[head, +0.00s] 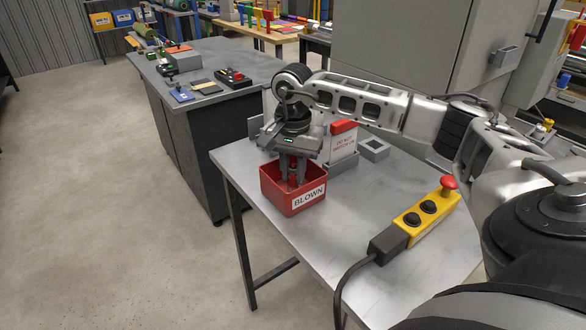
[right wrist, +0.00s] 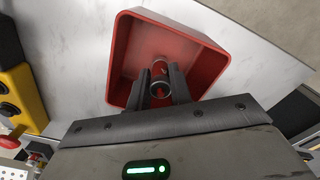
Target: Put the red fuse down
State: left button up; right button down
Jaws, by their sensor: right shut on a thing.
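My right gripper (head: 292,176) points down into the red bin (head: 307,205) labelled "BLOWN", which stands near the left edge of the metal table. In the right wrist view the gripper (right wrist: 161,88) is shut on the red fuse (right wrist: 160,70), a small red cylinder with a metal ring at its near end. The bin's walls (right wrist: 222,62) surround the fuse in that view. I cannot tell whether the fuse touches the bin's floor. My left gripper is not in view.
A yellow control box (head: 427,215) with a red button and a cable lies right of the bin. A sign with a red top (head: 343,140) and a grey square block (head: 374,150) stand behind. The table's front middle (head: 340,225) is clear.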

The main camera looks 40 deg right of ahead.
aim_at(293, 167)
jog(key=c, duration=1.3)
grip_release()
jog(key=shift+o, duration=0.2)
notch_tip(293, 167, up, 13)
jog(key=shift+r, duration=0.15)
